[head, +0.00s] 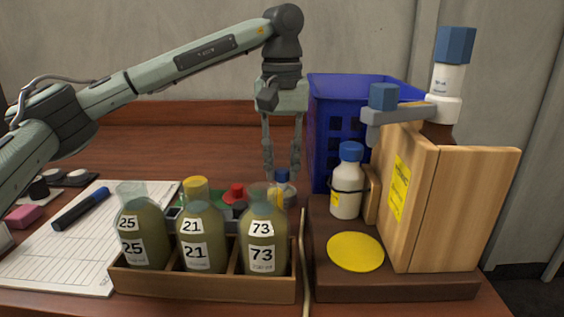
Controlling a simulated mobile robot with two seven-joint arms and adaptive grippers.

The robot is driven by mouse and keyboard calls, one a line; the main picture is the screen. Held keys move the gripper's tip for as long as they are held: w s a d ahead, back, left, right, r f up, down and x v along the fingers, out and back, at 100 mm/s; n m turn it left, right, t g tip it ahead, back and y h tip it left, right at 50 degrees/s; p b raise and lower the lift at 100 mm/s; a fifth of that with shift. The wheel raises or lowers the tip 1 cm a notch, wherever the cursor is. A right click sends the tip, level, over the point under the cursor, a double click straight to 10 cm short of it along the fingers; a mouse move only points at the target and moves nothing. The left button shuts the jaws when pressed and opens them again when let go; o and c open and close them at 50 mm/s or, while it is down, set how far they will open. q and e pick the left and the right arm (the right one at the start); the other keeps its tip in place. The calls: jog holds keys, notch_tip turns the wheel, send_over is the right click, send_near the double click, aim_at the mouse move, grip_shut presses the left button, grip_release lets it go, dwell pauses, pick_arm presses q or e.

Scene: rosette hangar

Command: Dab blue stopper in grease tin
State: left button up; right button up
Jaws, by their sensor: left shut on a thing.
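My left gripper (281,168) points straight down behind the bottle labelled 73 (264,242). It is shut on the blue stopper (282,176), which shows between its fingertips. The lower part of the stopper is hard to make out behind that bottle. A small tan patch shows just below it, but I cannot tell whether this is the grease tin or whether the stopper touches it. The grease tin is not clearly seen anywhere else. My right gripper is not in view.
A wooden rack (205,284) holds bottle 73, bottle 21 (203,240) with a yellow stopper, and open bottle 25 (142,240). A red stopper (236,191) is behind them. A blue crate (325,110) and wooden stand (475,205) are right. Paper (75,255) lies left.

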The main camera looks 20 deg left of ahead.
pick_arm(q)
jog(key=shift+f, duration=0.25)
dwell(0.7)
dwell(0.6)
jog(key=shift+f, duration=0.3)
dwell(1.2)
jog(key=shift+r+p, duration=2.05)
jog(key=shift+r, duration=0.5)
jog(key=shift+r+p, duration=0.35)
jog(key=shift+r, duration=0.9)
